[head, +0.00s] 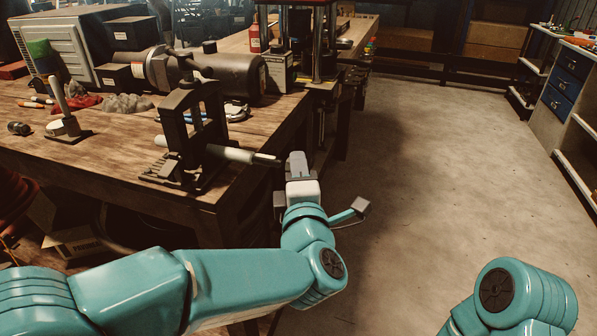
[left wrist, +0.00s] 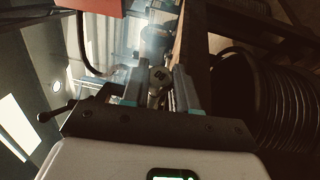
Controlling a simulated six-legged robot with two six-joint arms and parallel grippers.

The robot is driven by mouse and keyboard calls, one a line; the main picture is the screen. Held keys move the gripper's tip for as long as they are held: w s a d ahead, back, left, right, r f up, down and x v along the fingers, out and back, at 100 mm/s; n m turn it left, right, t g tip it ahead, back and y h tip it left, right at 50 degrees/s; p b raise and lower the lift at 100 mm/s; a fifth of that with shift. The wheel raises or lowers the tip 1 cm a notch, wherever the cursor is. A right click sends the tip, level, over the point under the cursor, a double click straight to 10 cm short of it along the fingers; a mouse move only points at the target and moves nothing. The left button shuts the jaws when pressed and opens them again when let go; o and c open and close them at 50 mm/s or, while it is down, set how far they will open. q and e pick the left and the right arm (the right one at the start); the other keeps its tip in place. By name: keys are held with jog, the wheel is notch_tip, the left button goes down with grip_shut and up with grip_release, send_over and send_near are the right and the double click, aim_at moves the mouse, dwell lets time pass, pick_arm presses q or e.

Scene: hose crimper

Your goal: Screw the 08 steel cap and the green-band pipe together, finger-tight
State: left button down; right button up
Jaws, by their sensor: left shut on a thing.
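A pale grey pipe (head: 232,153) lies level through a black clamp stand (head: 181,140) at the bench's edge. Its narrower dark end sticks out past the edge to the right. I cannot make out a green band on it. My left gripper (head: 296,163) is right at that pipe end. In the left wrist view, its two fingers (left wrist: 158,90) are shut on a small round steel cap (left wrist: 158,76) with an unreadable dark mark. The fingers hide the cap in the head view, so I cannot tell whether it touches the pipe. My right gripper is out of view.
The wooden bench (head: 110,150) holds a large grey motor-like cylinder (head: 215,76), a short stand with an upright pale rod (head: 62,110) and a red cloth (head: 85,103). A press (head: 318,45) stands behind. The floor (head: 430,170) to the right is clear.

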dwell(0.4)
pick_arm(q)
jog(key=shift+b, duration=0.35)
dwell(0.4)
jog(key=shift+b, duration=0.35)
jog(key=shift+w+a+b, duration=0.25)
jog(key=shift+a+b, duration=0.15)
jog(key=shift+a, duration=0.35)
jog(key=c, duration=0.8)
grip_release()
jog(key=shift+a, duration=0.1)
